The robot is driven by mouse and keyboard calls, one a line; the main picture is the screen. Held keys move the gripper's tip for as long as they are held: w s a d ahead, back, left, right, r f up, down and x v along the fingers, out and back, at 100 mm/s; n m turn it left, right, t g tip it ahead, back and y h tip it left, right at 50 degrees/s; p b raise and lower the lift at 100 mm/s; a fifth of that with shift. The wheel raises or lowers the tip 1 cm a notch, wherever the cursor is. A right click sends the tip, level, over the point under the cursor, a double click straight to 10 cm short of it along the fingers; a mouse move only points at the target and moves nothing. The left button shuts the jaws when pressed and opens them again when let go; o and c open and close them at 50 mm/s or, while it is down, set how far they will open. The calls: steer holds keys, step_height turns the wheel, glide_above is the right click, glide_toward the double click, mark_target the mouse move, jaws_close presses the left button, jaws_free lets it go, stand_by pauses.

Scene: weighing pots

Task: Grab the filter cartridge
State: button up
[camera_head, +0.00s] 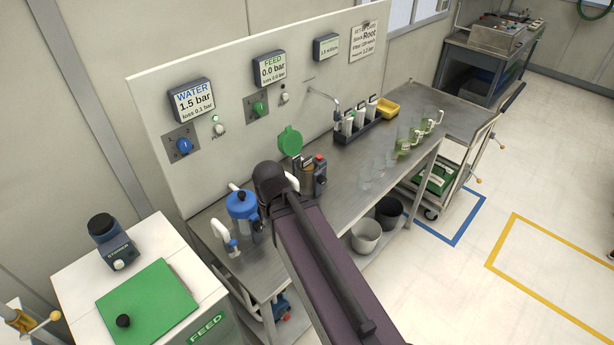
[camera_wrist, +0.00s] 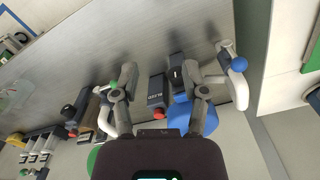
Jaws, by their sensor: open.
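Several white, labelled cartridge-like pieces stand in a black rack (camera_head: 357,127) at the back of the steel bench, below the wall panel. I take these for the filter cartridges, but cannot tell which one is meant. They also show at the lower left of the wrist view (camera_wrist: 40,148). My gripper (camera_wrist: 160,78) is open and empty, with its two fingers spread above the bench. It is over the area of the blue-lidded housing (camera_head: 240,205), well to the left of the rack. In the head view my arm hides the fingers.
A raised green lid (camera_head: 290,140) and a unit with a red knob (camera_head: 320,172) stand between my gripper and the rack. Two buckets (camera_head: 366,237) sit below the bench.

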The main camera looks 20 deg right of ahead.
steer(key=shift+a, duration=0.25)
steer(key=o, duration=0.6)
steer(key=n+t+y+b, duration=0.4)
steer(key=t+b, duration=0.4)
steer(key=t, duration=0.4)
glide_toward(307, 161)
step_height(307, 161, up, 2)
steer(key=s+d, duration=0.2)
steer(key=s, duration=0.1)
steer(key=shift+w+a, duration=0.1)
steer(key=shift+w, duration=0.1)
steer(key=shift+g, duration=0.3)
steer(key=b+x, duration=0.4)
steer(key=x, duration=0.3)
steer(key=shift+a, duration=0.1)
steer(key=shift+x, duration=0.8)
